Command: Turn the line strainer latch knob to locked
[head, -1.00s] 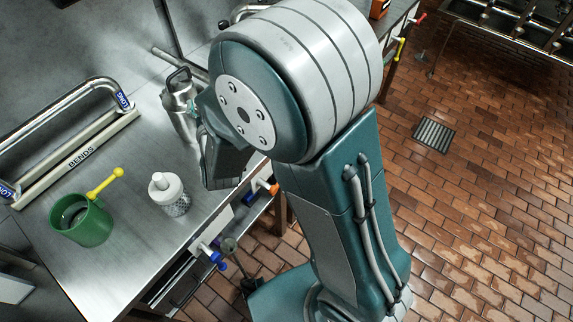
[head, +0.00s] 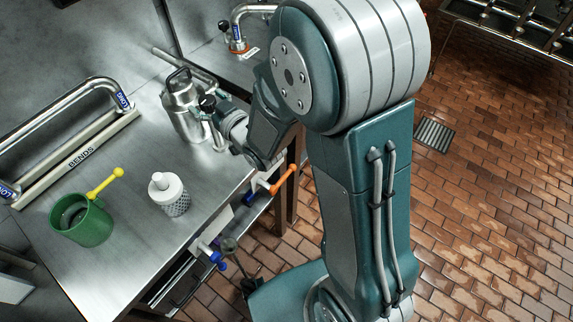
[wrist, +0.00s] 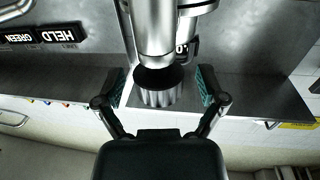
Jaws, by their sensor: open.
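A metal strainer body (head: 183,106) stands on the steel bench in the head view, and its cylinder (wrist: 165,32) fills the top middle of the wrist view. At its near end is a fluted grey knob with a dark face (wrist: 161,90). My gripper (wrist: 161,82) is open, with one finger on each side of the knob and a visible gap at both sides. A white letter or mark shows beside the cylinder, too small to read surely. In the head view my gripper (head: 212,117) is beside the strainer, and the arm partly hides that area.
A green cup (head: 82,224) with a yellow-knobbed rod and a white bottle (head: 170,195) stand on the bench. Orange (head: 283,179) and blue handles stick out below the bench's edge. Brick floor is open at the right.

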